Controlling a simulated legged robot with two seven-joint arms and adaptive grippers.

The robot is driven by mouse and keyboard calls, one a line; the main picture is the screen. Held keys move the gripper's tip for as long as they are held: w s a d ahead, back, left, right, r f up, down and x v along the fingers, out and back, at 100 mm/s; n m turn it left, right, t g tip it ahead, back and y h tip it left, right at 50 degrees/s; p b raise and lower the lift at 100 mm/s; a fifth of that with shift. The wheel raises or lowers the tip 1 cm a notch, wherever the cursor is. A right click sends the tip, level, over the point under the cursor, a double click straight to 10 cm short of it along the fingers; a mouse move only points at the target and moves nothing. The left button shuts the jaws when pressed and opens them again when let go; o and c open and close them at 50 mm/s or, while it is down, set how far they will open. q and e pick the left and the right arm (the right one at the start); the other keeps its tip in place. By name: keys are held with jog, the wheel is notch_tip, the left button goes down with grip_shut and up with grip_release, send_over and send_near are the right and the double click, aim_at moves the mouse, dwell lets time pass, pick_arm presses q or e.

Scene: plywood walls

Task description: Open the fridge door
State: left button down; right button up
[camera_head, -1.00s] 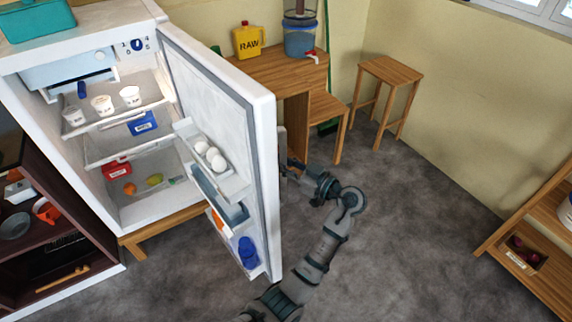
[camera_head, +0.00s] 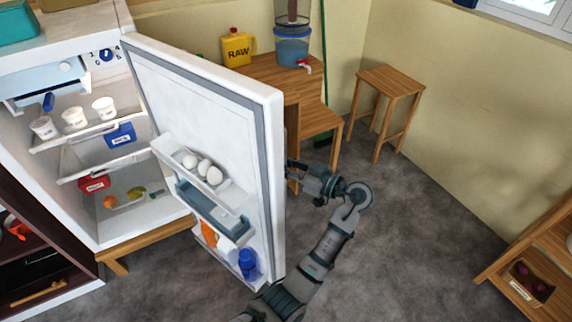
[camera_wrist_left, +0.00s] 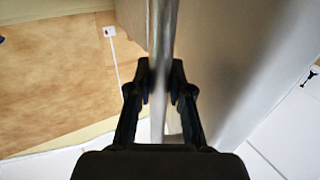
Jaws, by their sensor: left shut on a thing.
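The white fridge (camera_head: 85,40) stands at the left with its inside showing. Its door (camera_head: 215,105) is swung well open, with its inner face and shelves toward me. My left gripper (camera_head: 303,172) is at the outer side of the door, near its free edge. The door hides its fingertips in the head view. In the left wrist view, the gripper (camera_wrist_left: 160,80) is shut on the grey bar handle (camera_wrist_left: 160,40), which runs between its two fingers. The door's pale outer face (camera_wrist_left: 225,60) lies just right of the handle. My right gripper is not in view.
Eggs (camera_head: 205,168) and a blue bottle (camera_head: 248,264) sit in the door shelves. A wooden desk (camera_head: 275,75) and a stool (camera_head: 388,85) stand behind the door. A wooden shelf (camera_head: 530,245) is at the right. The floor (camera_head: 420,230) between is clear.

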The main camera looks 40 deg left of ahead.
pick_arm(q)
jog(key=c, duration=1.1)
grip_release()
jog(key=shift+o, duration=0.2)
jog(key=w+d, duration=0.1)
jog(key=d, duration=1.1)
jog(key=shift+w, duration=0.3)
jog(key=shift+a, duration=0.1)
